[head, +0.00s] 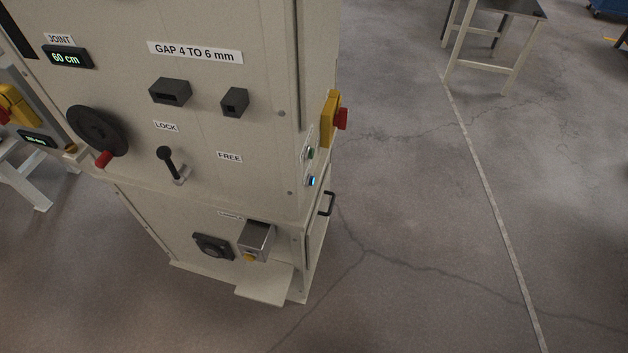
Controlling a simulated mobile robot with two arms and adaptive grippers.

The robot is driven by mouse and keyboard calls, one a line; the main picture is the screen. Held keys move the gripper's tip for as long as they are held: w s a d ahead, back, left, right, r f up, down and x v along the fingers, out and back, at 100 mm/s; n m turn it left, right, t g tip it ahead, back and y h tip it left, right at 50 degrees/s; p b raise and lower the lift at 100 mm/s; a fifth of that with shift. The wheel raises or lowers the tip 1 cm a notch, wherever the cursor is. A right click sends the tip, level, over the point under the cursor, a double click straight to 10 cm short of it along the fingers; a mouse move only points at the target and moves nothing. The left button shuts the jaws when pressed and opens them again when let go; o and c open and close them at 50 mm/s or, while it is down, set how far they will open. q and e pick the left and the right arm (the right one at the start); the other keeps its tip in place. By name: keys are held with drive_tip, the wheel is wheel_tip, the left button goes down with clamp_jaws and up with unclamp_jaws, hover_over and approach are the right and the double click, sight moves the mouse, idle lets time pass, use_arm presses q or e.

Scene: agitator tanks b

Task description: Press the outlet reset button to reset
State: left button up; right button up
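A beige machine cabinet (215,195) stands at the left of the head view. On its lower front is a dark square fitting with a round centre (212,246). To its right is a grey metal box (257,238) with a small yellow part (249,257) at its bottom. A small label (230,214) above them is too small to read. On the right side face are a lit blue button (311,181) and a green button (310,154). I cannot tell which is the outlet reset button. Neither of my grippers is in view.
A yellow box with a red button (334,118) and a black handle (327,203) stick out on the cabinet's right side. A black handwheel (98,131) and a lever (171,165) stick out in front. A ledge (264,283) juts out low. The floor (420,220) to the right is clear.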

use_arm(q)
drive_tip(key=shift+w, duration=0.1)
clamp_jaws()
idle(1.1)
